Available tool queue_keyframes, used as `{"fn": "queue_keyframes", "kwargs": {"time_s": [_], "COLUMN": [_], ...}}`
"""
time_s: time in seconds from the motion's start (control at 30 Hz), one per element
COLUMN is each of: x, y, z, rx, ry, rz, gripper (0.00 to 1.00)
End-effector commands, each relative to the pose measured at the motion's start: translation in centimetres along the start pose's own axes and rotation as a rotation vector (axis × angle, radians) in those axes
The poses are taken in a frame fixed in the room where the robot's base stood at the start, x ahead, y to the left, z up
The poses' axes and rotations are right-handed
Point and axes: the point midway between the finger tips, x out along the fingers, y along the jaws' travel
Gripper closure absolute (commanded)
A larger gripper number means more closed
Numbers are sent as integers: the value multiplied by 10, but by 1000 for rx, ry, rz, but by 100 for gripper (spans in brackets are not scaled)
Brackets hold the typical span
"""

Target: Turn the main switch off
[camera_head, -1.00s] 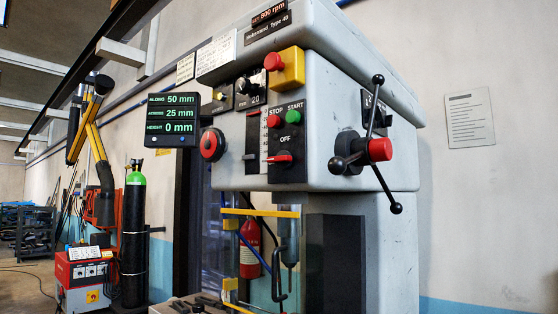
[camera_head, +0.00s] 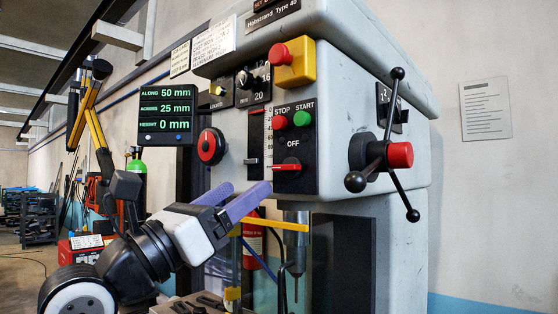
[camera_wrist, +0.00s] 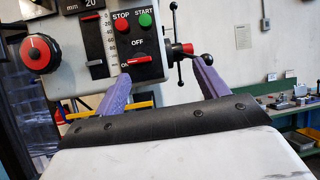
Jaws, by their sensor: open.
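A rotary switch with a red lever (camera_head: 287,167) sits on the black panel below the STOP and START buttons. OFF is printed above it. In the wrist view the red lever (camera_wrist: 138,60) lies roughly level, with its left end near an ON label. A round red knob in a black ring (camera_head: 211,146) is on the machine's left; it also shows in the wrist view (camera_wrist: 39,52). No "main switch" label is readable. My gripper (camera_head: 248,187) is open and empty, its purple fingers just below and left of the lever in the head view.
A yellow box with a red button (camera_head: 292,62) sits above the panel. The three-arm feed handle (camera_head: 386,154) sticks out at right. A yellow bar (camera_head: 275,225) and the drill spindle (camera_head: 296,240) are below. A display (camera_head: 165,108) stands at left.

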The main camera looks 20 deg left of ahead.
Motion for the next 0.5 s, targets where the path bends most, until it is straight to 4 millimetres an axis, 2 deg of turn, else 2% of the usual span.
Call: {"fn": "queue_keyframes", "kwargs": {"time_s": [0.03, 0.17, 0.33, 0.5], "x": [1, 1, 17, 51], "y": [14, 34, 37, 40], "z": [-3, -12, -13, -14], "rx": [40, 90, 97, 95], "ry": [42, 102, 108, 108], "rz": [50, 114, 119, 116], "gripper": [27, 27, 27, 27]}}
